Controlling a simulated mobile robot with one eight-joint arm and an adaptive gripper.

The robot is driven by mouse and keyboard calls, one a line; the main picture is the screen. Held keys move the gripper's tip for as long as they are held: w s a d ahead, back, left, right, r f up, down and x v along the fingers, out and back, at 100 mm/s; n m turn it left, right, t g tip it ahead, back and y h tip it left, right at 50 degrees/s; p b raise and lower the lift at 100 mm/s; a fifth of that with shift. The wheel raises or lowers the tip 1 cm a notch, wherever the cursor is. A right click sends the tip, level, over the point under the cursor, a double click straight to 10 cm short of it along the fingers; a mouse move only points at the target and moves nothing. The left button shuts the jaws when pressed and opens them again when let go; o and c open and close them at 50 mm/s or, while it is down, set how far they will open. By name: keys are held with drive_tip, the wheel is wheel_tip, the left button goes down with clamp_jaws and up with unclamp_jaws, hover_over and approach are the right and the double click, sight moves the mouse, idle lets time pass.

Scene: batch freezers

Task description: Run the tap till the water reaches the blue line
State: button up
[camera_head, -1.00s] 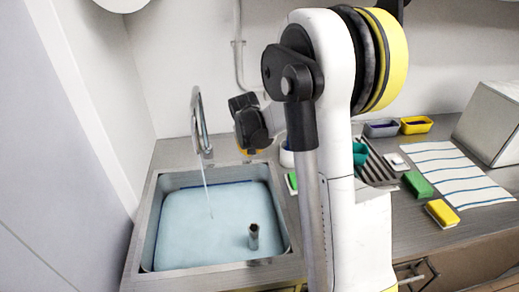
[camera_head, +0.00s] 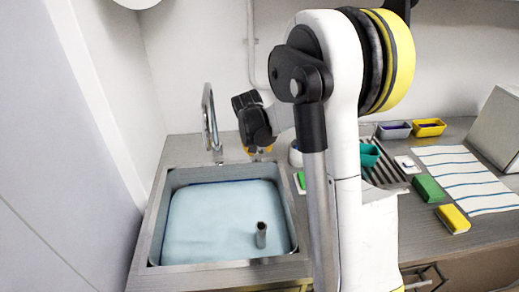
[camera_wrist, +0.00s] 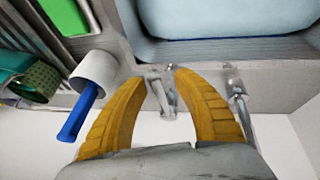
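The sink (camera_head: 165,205) holds pale blue water (camera_head: 215,225), with a short upright pipe (camera_head: 261,235) standing out of it. A dark blue line (camera_head: 222,182) shows along the back wall at about the water's edge; most of it cannot be made out. The tap (camera_head: 209,115) stands behind the sink, and no stream shows below its spout. My gripper (camera_head: 258,149) is low behind the sink, right of the tap. In the wrist view, my gripper's (camera_wrist: 158,80) yellow fingers are apart, with the metal tap lever (camera_wrist: 163,98) between them; contact is unclear.
A white cup with a blue-handled brush (camera_wrist: 80,112) and a teal cup (camera_head: 369,155) stand right of the sink. Green (camera_head: 428,189) and yellow (camera_head: 453,219) sponges lie near a striped cloth (camera_head: 465,180). A wall stands close on the left.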

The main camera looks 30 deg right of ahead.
drive_tip(key=v, duration=1.2)
drive_tip(key=shift+s, duration=0.15)
idle(0.9)
